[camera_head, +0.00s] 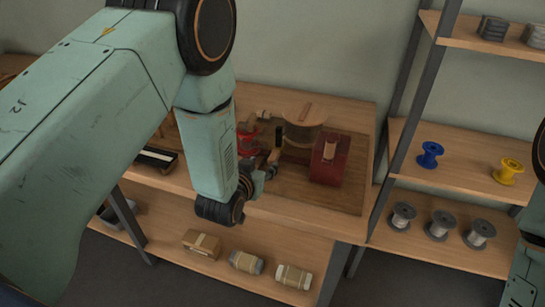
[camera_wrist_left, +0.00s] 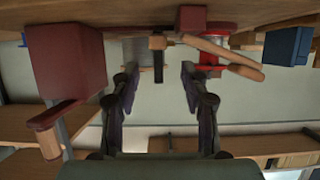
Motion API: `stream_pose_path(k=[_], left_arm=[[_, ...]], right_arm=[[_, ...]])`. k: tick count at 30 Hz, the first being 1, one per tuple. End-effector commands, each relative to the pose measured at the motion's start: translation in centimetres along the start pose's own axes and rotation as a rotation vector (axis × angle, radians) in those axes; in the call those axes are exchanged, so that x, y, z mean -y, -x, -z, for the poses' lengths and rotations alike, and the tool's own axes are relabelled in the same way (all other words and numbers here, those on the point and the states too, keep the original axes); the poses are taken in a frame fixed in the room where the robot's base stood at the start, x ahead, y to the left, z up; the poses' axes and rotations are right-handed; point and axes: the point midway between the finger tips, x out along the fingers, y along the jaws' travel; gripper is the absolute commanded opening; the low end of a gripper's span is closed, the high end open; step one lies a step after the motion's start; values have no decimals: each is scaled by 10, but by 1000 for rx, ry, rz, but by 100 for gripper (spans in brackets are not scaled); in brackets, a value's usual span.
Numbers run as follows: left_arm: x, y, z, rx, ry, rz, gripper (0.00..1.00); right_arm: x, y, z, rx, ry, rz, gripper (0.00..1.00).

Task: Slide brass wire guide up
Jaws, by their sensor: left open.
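My left gripper (camera_head: 268,172) reaches down over the bench and is mostly hidden behind my forearm. In the left wrist view the fingers of this gripper (camera_wrist_left: 159,82) stand apart. Between their tips, farther off, is a dark upright post (camera_wrist_left: 158,66) with a small brown-gold block (camera_wrist_left: 157,42) on it, which looks like the brass wire guide. I see no contact between fingers and block. In the head view the dark post (camera_head: 279,134) stands just past the gripper, beside a tan curved piece (camera_head: 304,133). My right gripper is out of view.
A red block (camera_head: 328,171) with a wooden handle stands right of the gripper on the wooden bench (camera_head: 350,120). It also shows in the wrist view (camera_wrist_left: 68,70). A red spool (camera_head: 246,140) stands left. Shelves at right hold a blue spool (camera_head: 430,154) and several others.

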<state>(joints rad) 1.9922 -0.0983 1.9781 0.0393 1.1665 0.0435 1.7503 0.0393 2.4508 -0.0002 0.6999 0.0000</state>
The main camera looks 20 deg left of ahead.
Motion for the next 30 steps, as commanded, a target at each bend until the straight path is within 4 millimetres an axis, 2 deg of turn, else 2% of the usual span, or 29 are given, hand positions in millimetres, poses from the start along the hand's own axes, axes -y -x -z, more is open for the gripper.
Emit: stream_pose_path(k=[9,15,27,30], left_arm=[[0,-43,-3,1,0,0,45],[-1,-64,-2,2,-1,0,45],[-2,-74,-1,3,-1,0,45],[-2,-74,-1,3,-1,0,38]], right_arm=[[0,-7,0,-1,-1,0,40],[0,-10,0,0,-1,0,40],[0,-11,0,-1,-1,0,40],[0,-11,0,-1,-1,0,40]])
